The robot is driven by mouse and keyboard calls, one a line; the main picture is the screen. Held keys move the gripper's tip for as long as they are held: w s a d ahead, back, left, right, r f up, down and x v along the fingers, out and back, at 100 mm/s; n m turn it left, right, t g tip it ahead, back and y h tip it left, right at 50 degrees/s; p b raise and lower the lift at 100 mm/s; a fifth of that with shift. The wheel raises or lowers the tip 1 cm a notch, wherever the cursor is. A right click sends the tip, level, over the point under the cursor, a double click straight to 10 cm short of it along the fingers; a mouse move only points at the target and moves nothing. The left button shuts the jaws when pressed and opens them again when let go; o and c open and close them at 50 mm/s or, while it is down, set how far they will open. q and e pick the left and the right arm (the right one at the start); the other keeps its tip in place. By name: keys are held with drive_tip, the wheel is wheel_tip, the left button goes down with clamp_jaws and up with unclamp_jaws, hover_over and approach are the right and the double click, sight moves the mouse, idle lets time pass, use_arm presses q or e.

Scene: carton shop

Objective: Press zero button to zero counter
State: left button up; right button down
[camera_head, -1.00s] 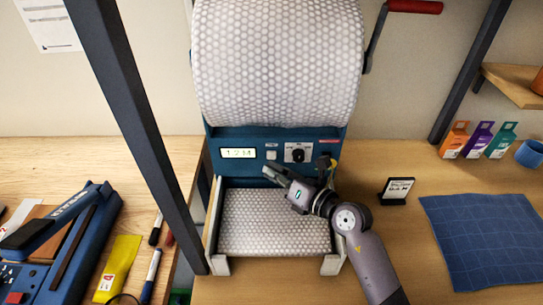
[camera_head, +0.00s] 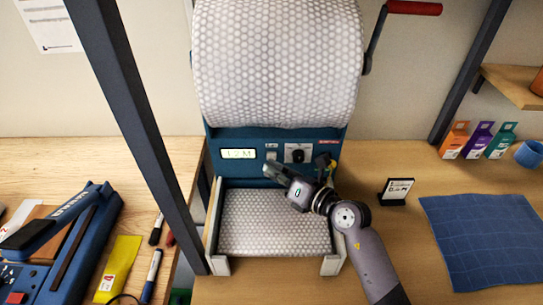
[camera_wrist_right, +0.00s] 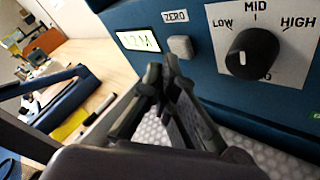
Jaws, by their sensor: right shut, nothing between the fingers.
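The blue dispenser (camera_head: 222,168) carries a large honeycomb-wrap roll. Its counter display (camera_head: 239,154) reads about "1.2 M" in the head view and also shows in the right wrist view (camera_wrist_right: 139,41). The zero button (camera_wrist_right: 180,47) is a small light-grey square under a "ZERO" label, to the right of the display; it also shows in the head view (camera_head: 271,155). My right gripper (camera_head: 268,167) is shut and empty, with its tips just below the button. In the right wrist view the fingertips (camera_wrist_right: 162,68) are close under the button; I cannot tell whether they touch it. My left gripper is not in view.
A black LOW-MID-HIGH knob (camera_wrist_right: 252,52) sits right of the button. Honeycomb wrap (camera_head: 272,222) lies in the tray below. A dark post (camera_head: 137,130) stands at the left. A small sign (camera_head: 396,191) and a blue mat (camera_head: 484,240) lie to the right.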

drive_tip(key=shift+w, duration=0.55)
idle(0.7)
idle(0.3)
drive_tip(key=shift+s+p, duration=0.65)
drive_tip(key=shift+s, duration=0.25)
drive_tip(key=s+p, duration=0.2)
drive_tip(key=s, duration=0.3)
drive_tip(key=shift+p, duration=0.3)
idle(0.5)
